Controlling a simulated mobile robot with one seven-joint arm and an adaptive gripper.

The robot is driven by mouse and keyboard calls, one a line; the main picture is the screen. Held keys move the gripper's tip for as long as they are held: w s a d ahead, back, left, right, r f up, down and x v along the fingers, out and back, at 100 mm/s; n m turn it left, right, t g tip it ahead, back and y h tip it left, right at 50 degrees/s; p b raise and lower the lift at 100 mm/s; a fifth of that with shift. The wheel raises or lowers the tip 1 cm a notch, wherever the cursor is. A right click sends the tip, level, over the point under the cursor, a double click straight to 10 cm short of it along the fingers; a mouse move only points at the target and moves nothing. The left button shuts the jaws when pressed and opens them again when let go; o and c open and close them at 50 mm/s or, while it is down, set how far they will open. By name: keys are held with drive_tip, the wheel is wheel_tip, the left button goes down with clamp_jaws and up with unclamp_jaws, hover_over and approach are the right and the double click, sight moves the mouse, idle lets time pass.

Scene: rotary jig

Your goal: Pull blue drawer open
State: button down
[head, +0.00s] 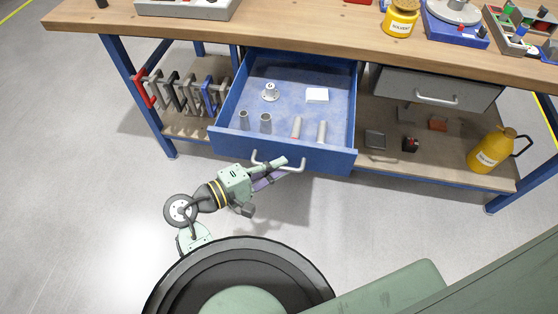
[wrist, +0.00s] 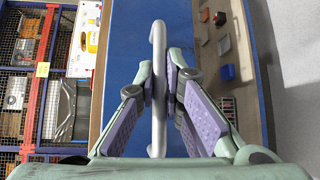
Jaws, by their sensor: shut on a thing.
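The blue drawer (head: 345,161) is pulled out from under the workbench, and its inside shows. It holds a flanged metal part (head: 270,92), a white block (head: 317,95) and several upright grey cylinders. A grey bar handle (head: 259,162) is on its front. My gripper (head: 281,165) is at the handle, low in front of the drawer. In the wrist view my gripper's two purple-padded fingers (wrist: 164,86) are shut on the handle (wrist: 158,122), one on each side. The blue drawer front (wrist: 126,65) lies behind them.
A grey drawer (head: 440,88), shut, sits to the right. Clamps (head: 185,92) hang at the left. A yellow solvent can (head: 492,150) stands on the lower shelf. The wooden benchtop (head: 300,36) is above. The floor in front of the bench is clear.

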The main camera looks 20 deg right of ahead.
drive_tip(key=c, duration=1.7)
unclamp_jaws()
drive_tip(key=v, duration=1.2)
